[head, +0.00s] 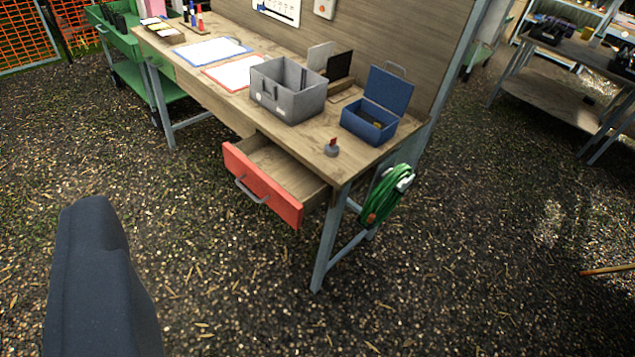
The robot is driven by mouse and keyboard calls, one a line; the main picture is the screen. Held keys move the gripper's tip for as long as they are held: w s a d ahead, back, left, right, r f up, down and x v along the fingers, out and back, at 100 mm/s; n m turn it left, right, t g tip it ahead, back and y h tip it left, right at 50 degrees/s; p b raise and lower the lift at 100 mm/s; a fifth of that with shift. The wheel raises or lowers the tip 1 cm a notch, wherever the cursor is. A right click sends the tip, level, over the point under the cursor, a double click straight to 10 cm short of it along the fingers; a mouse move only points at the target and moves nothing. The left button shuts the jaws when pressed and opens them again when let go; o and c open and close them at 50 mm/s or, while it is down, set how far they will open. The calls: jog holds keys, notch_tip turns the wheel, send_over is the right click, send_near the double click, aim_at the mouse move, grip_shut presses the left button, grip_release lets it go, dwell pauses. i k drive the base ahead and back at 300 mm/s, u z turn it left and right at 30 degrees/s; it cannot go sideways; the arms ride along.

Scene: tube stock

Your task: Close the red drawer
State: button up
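The red drawer (262,184) is pulled out from under the front of the wooden workbench (205,95). It has a red front panel with a curved grey handle, and its wooden inside looks empty. One dark finger of my gripper (98,285) shows at the lower left, in front of the drawer and apart from it. The other finger is out of view, so I cannot tell whether the gripper is open or shut.
On the bench are a grey bin (288,92), an open blue box (370,115) and clipboards (212,50). A green hose (388,195) hangs by the bench's right leg. A green cart (135,75) stands at the left. The gravel ground before the drawer is clear.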

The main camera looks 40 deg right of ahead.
aim_at(292, 190)
jog(key=z, duration=0.55)
jog(key=i, duration=1)
jog(key=u, duration=0.05)
